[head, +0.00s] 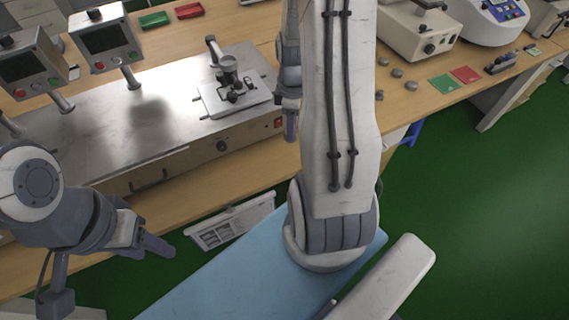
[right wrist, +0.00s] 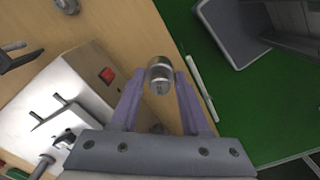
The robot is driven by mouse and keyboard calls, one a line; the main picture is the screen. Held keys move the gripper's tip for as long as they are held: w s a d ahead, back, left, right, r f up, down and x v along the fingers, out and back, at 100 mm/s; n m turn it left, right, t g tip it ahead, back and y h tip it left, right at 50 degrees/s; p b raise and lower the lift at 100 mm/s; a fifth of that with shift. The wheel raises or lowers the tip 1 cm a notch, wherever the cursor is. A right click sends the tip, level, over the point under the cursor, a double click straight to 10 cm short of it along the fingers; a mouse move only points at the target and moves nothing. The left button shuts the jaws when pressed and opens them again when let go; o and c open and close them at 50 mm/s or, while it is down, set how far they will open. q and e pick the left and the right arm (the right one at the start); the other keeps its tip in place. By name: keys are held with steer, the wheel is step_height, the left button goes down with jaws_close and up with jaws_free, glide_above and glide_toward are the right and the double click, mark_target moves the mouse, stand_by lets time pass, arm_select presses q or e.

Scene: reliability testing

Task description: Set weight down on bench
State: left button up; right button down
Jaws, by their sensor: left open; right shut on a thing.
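The weight (right wrist: 160,74) is a small shiny metal cylinder. In the right wrist view it sits between the fingertips of my right gripper (right wrist: 159,88), which is shut on it. The wooden bench (right wrist: 118,28) lies below, with its edge and the green floor just right of the weight. I cannot tell whether the weight touches the bench. In the head view my right gripper (head: 291,122) points down by the front of the bench (head: 398,108), and the weight is hidden there. My left gripper (head: 150,245) is open and empty, low at the left, in front of the bench.
A steel-topped test machine (head: 110,140) with a fixture (head: 236,95) stands left of my right gripper. Several small grey pieces (head: 396,73) lie on the bench to the right, near green (head: 442,84) and red cards (head: 466,74).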

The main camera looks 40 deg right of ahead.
steer(key=s+d+f+n+b, duration=0.25)
steer(key=s+d+n, duration=0.2)
steer(key=s, duration=0.25)
steer(key=w+a+f, duration=0.1)
steer(key=w+f, duration=0.1)
steer(key=w, duration=0.1)
steer(key=w+a+f+p, duration=0.1)
steer(key=w+a+f, duration=0.1)
steer(key=w, duration=0.2)
steer(key=w+a+f, duration=0.1)
steer(key=w+f, duration=0.1)
steer(key=w, duration=0.1)
steer(key=shift+w+a+f, duration=0.15)
steer(key=shift+a+f, duration=0.05)
steer(key=shift+f, duration=0.2)
step_height(320, 180, down, 4)
steer(key=shift+r+p, duration=0.1)
steer(key=shift+p, duration=0.3)
arm_select(q)
steer(key=shift+f, duration=0.9)
arm_select(e)
steer(key=shift+w, duration=0.1)
steer(key=shift+f, duration=0.25)
steer(key=shift+f, duration=0.15)
steer(key=shift+c, duration=1.9)
jaws_free()
arm_select(q)
steer(key=shift+f, duration=0.1)
arm_select(e)
steer(key=shift+r, duration=0.2)
